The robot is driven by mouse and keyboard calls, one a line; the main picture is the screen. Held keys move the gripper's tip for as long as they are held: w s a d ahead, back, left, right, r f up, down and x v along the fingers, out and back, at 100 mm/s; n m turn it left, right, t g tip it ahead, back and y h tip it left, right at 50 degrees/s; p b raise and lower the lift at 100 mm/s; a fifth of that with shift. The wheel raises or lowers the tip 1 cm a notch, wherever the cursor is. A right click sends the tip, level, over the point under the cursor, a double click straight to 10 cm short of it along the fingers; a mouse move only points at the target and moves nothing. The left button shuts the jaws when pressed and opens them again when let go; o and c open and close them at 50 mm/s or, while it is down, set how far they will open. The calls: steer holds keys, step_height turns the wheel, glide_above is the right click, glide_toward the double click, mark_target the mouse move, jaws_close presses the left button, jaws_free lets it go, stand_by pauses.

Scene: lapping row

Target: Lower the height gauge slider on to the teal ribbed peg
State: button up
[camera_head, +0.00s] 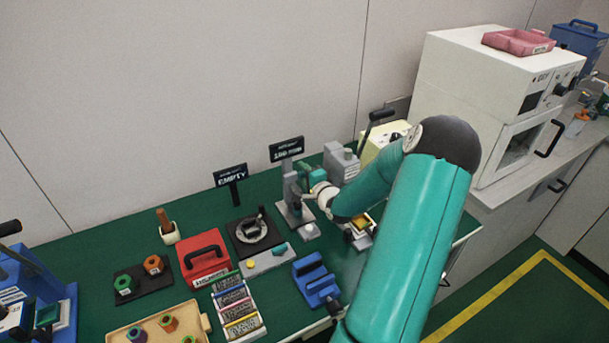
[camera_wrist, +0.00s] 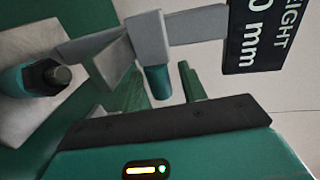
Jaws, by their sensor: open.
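The height gauge (camera_head: 291,190) stands on the green bench below its label sign, with a grey base plate (camera_wrist: 25,125). In the wrist view its grey slider (camera_wrist: 148,38) has a pointed arm reaching left and a teal grip (camera_wrist: 154,82). The teal ribbed peg (camera_wrist: 22,85), with a dark grey tip, stands on the base plate, apart from the slider arm. My gripper (camera_wrist: 162,88) is open, its two green fingers on either side of the teal grip with gaps visible. In the head view my gripper (camera_head: 310,177) is at the gauge, small and partly hidden.
A black height sign (camera_wrist: 262,38) is close to the slider in the wrist view. On the bench are a dark round fixture (camera_head: 252,232), a red case (camera_head: 204,257), a blue vise-like block (camera_head: 316,281) and a grey lever press (camera_head: 340,163). A white oven (camera_head: 470,100) stands at right.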

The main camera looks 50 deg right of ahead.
jaws_close()
steer(key=shift+f, duration=1.8)
jaws_free()
